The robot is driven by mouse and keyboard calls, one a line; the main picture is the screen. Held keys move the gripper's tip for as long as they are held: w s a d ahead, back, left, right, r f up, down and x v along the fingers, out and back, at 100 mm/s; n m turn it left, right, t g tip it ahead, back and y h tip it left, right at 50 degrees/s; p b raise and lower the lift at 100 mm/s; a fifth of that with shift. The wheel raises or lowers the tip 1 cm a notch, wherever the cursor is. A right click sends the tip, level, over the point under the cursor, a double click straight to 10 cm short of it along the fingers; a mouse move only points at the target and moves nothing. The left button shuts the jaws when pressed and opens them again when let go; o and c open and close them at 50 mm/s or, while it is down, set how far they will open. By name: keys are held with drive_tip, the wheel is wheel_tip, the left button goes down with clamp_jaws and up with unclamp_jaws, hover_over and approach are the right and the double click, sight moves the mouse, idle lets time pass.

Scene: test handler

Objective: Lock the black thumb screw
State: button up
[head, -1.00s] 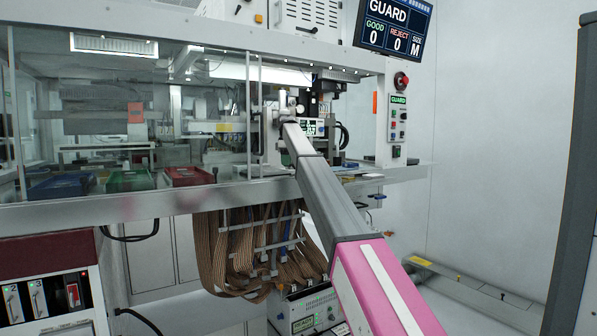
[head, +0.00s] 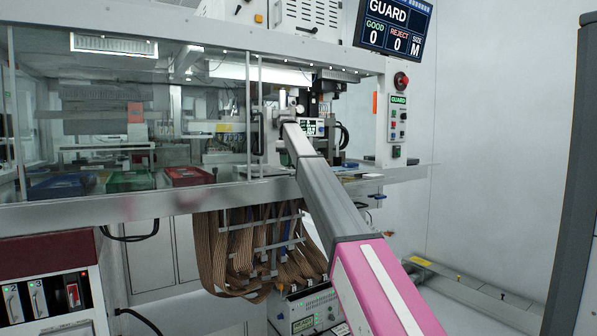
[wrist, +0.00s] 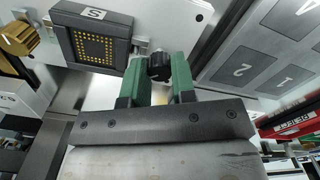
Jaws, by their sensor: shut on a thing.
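The black thumb screw (wrist: 159,66) shows in the wrist view as a small dark knob between the green fingers of my gripper (wrist: 160,72). The fingers are shut on it from both sides. Part of the screw is hidden by the fingers, and I cannot tell whether it is locked. In the head view my arm reaches into the machine's opening, and the gripper and screw are hidden behind the arm and fixtures there.
In the wrist view a black block marked S (wrist: 92,35) with gold contacts is left of the fingers, beside a brass knob (wrist: 18,38). A grey plate with numbered squares (wrist: 245,68) is at right. A glass guard (head: 120,120) stands left of my arm.

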drive_tip(key=o, duration=0.5)
drive_tip(key=shift+c, duration=0.2)
drive_tip(key=shift+r, duration=0.1)
drive_tip(key=shift+r, duration=2.4)
drive_tip(key=n, duration=0.1)
drive_tip(key=r+n, duration=0.1)
drive_tip(key=n, duration=0.3)
drive_tip(key=shift+r, duration=0.35)
drive_tip(key=n, duration=0.2)
drive_tip(key=r+n, duration=0.1)
drive_tip(key=n, duration=0.1)
drive_tip(key=shift+r+n, duration=0.1)
drive_tip(key=shift+n, duration=0.2)
drive_tip(key=shift+f, duration=3.95)
